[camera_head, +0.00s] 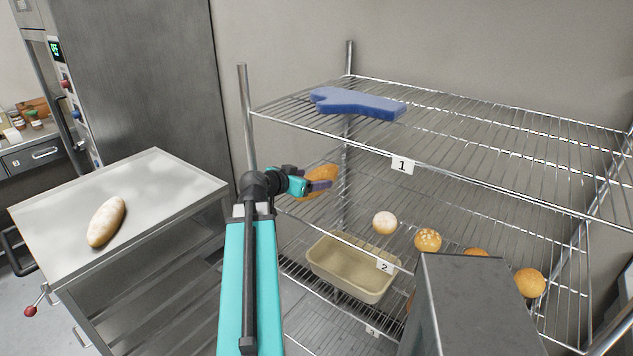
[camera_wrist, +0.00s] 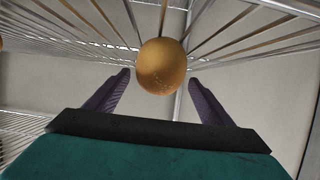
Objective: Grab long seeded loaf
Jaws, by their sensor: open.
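The long seeded loaf (camera_head: 322,178) is orange-brown and lies on the wire rack's middle shelf, at its left end near the back post. My gripper (camera_head: 306,179) is open in front of it and hides part of it. In the wrist view the loaf (camera_wrist: 162,62) shows end-on as a rounded brown shape with a few pale specks. It sits between and just beyond the two purple fingertips of my gripper (camera_wrist: 158,77), with a visible gap on each side. I cannot tell how far the fingertips reach along it.
The top shelf (camera_head: 480,150) holds a blue oven mitt (camera_head: 355,103). Several round buns (camera_head: 428,239) lie to the right on the middle shelf. A tan bin (camera_head: 330,273) sits below. A pale loaf (camera_head: 106,222) lies on the steel counter (camera_head: 165,185). The left rack post (camera_head: 247,120) stands close to my arm.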

